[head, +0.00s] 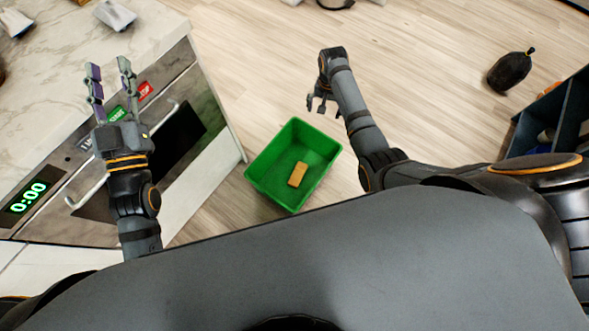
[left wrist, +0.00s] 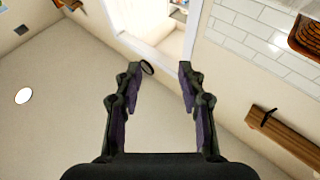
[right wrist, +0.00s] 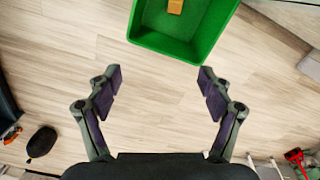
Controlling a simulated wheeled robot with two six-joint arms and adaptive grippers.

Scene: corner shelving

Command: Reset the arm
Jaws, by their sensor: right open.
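My left gripper (head: 108,82) is raised at the left in the head view, over the front of the counter and appliance. Its fingers are spread and nothing is between them; the left wrist view also shows it (left wrist: 160,80) open and empty. My right gripper (head: 321,100) is above the floor, to the upper right of a green bin (head: 262,143). In the right wrist view this gripper (right wrist: 160,85) is open and empty, with the green bin (right wrist: 148,40) beyond its fingertips. A small yellow-orange block (head: 298,174) lies inside the bin.
An appliance with a green display (head: 27,197) and a pale marble countertop (head: 60,40) stand at the left. A dark rounded object (head: 509,71) lies on the floor at the right, near a dark shelf unit (head: 545,115). Wooden floor between them is mostly clear.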

